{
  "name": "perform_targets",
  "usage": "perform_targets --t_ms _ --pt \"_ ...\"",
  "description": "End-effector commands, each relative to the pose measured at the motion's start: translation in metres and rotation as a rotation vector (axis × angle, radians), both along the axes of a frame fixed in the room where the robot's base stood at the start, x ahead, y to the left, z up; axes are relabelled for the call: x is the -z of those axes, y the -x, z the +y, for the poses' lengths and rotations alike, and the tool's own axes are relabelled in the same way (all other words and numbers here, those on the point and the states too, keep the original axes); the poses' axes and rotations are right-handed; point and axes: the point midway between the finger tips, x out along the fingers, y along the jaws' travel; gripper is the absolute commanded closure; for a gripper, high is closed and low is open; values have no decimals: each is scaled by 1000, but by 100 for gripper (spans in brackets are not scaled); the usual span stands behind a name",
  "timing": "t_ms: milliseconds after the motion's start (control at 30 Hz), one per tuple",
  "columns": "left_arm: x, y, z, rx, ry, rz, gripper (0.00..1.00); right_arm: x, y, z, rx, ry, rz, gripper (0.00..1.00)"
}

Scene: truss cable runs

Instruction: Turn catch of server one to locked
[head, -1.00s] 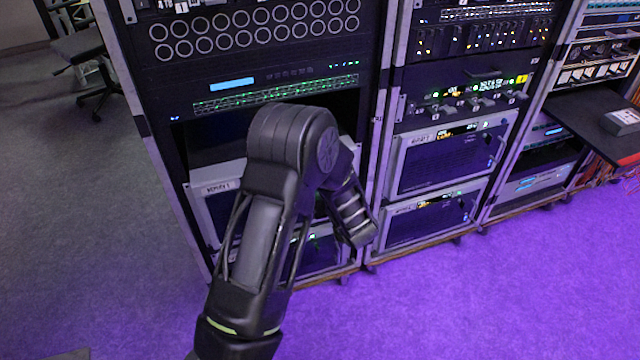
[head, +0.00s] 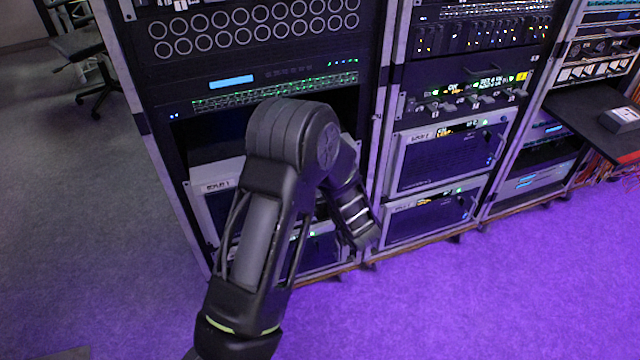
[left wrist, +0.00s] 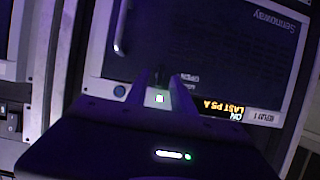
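Server one seems to be the grey-framed unit (head: 215,187) low in the left rack in the head view; its small label is blurred. My left arm covers much of it, and its gripper is hidden there. In the left wrist view, a server front (left wrist: 215,50) appears upside down, with a handle, a lit display and an "OPEN" mark. My left gripper (left wrist: 163,80) is close to this front, near that mark. Its fingers show a narrow gap with a green light between them. The catch cannot be made out, nor whether the fingers hold it. My right gripper is not in view.
A middle rack (head: 445,165) with similar grey-framed units stands to the right of my arm. Further right, a dark shelf (head: 590,120) juts out with a small box on it. The purple-lit floor (head: 480,300) in front is clear. A chair (head: 85,55) stands at the far left.

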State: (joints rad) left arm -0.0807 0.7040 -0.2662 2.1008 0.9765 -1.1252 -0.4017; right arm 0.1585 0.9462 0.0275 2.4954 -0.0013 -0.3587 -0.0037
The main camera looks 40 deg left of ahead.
Motion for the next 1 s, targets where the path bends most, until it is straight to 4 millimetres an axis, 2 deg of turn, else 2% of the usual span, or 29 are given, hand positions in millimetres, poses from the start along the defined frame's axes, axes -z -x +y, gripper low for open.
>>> perform_targets --t_ms 200,400,1000 --pt "-15 19 -29 3 1 0 71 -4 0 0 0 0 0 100" --pt "-23 31 -45 1 -1 2 71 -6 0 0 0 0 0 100" --pt "-23 32 -46 -3 3 -3 71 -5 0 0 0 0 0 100"
